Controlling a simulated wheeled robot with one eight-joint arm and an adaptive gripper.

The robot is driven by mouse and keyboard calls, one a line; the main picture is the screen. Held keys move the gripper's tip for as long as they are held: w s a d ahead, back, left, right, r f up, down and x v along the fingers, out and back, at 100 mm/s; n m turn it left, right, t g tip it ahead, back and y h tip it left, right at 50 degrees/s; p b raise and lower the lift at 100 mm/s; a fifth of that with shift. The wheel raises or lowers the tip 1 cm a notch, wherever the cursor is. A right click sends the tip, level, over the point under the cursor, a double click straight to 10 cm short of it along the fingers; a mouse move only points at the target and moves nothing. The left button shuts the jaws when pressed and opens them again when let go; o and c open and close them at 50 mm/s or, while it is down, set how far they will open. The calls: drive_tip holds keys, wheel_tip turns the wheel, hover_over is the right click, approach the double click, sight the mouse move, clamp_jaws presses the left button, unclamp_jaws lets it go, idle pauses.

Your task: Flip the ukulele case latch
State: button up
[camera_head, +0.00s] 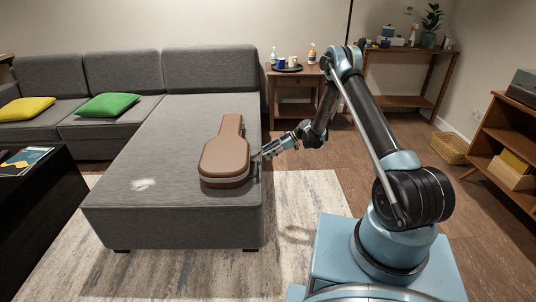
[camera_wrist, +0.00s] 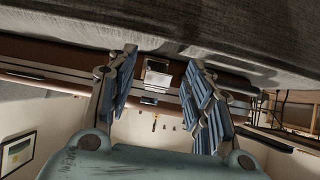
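The brown ukulele case (camera_head: 226,158) lies closed on the grey sofa's chaise, its neck end pointing away from me. In the wrist view the case's side (camera_wrist: 180,72) runs across the upper part as a brown band. A metal latch (camera_wrist: 157,78) shows on that side, between my fingers in the picture. My gripper (camera_head: 262,154) is at the right side of the case, near its body. In the wrist view my gripper (camera_wrist: 158,85) has its two fingers spread apart with nothing held between them. I cannot tell whether a fingertip touches the case.
The grey chaise (camera_head: 150,150) lies under the case and its seat is mostly clear. A green cushion (camera_head: 107,104) and a yellow cushion (camera_head: 25,108) lie further left. A side table (camera_head: 294,83) with a dark tray (camera_head: 287,68) stands behind. Open floor lies right of the chaise.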

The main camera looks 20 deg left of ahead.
drive_tip(key=shift+d+r, duration=0.1)
drive_tip(key=v, duration=1.1)
drive_tip(key=shift+d, duration=0.35)
drive_tip(key=shift+w+r, duration=0.1)
drive_tip(key=shift+r, duration=0.1)
